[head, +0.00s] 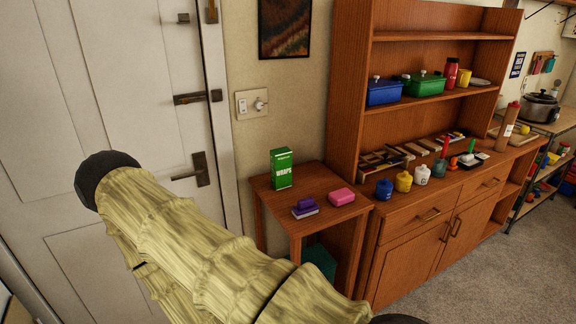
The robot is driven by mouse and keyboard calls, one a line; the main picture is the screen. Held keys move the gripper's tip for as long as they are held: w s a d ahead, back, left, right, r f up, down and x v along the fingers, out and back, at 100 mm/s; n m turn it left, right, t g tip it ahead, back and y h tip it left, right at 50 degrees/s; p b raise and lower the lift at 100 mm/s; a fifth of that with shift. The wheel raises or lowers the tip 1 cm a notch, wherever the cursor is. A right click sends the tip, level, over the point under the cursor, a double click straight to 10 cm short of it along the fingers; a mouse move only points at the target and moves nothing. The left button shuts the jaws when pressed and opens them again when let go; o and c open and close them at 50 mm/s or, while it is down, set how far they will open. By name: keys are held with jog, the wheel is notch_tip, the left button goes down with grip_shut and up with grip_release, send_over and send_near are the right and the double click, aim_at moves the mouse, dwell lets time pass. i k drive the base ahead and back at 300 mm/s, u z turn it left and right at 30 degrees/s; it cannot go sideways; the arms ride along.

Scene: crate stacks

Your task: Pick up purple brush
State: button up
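The purple brush (305,207) lies on the small wooden side table (276,217), near its front left edge. It has a dark purple top and a paler underside. It lies to the left of a pink block-like item (341,196) with a small gap between them. My arm, in a yellowish cover, crosses the lower left of the head view, in front of the door. My gripper cannot be made out in this view.
A green wraps box (281,169) stands upright behind the brush. A wooden hutch (405,215) stands right of the table with several jars, a tray (410,150) and blue (384,92) and green (426,86) pots. A white door (120,70) fills the left. Carpet (520,265) is clear at lower right.

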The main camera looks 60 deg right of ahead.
aim_at(306, 207)
jog(key=z, duration=0.55)
jog(key=i, duration=0.8)
jog(key=z, duration=1.35)
jog(key=i, duration=0.5)
jog(key=z, duration=1.35)
jog(key=k, duration=0.8)
jog(key=u, duration=0.15)
